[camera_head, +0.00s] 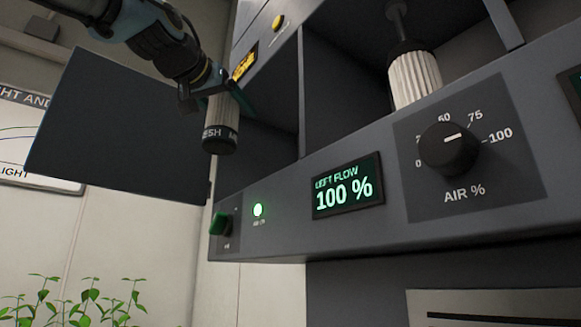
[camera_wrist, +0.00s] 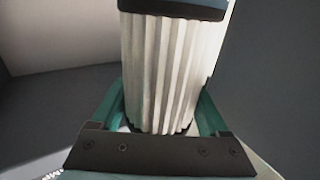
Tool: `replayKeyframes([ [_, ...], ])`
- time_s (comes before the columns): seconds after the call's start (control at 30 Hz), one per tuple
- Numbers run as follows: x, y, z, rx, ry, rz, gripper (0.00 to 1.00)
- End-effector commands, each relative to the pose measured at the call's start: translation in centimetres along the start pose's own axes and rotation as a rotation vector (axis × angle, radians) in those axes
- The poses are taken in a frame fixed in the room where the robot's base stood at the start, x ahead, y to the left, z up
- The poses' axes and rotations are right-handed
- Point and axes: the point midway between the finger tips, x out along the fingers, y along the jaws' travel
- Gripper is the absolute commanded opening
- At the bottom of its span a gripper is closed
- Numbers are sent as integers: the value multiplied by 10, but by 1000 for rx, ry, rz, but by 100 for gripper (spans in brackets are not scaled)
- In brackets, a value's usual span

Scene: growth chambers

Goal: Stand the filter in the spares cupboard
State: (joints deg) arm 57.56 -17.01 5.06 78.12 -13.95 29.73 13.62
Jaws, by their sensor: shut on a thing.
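The filter hangs roughly upright, cap down, in front of the open left bay (camera_head: 270,122) of the grey unit. In the wrist view the filter (camera_wrist: 170,75) shows white pleats and a dark cap, with teal fingers (camera_wrist: 160,112) on both sides. No label marks which space is the spares cupboard.
A dark open door panel (camera_head: 115,125) sticks out left of the bay, behind the filter. Another white pleated filter (camera_head: 413,80) stands in the right bay. Plants (camera_head: 80,305) are at lower left.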

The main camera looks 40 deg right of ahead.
Motion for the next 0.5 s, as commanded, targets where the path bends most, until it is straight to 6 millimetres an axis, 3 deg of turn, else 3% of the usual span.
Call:
replayKeyframes([
  [0.1, 31, 12, -4, 1, -5, 0, 13],
  [0.5, 122, 49, -4, 2, -3, -1, 13],
])
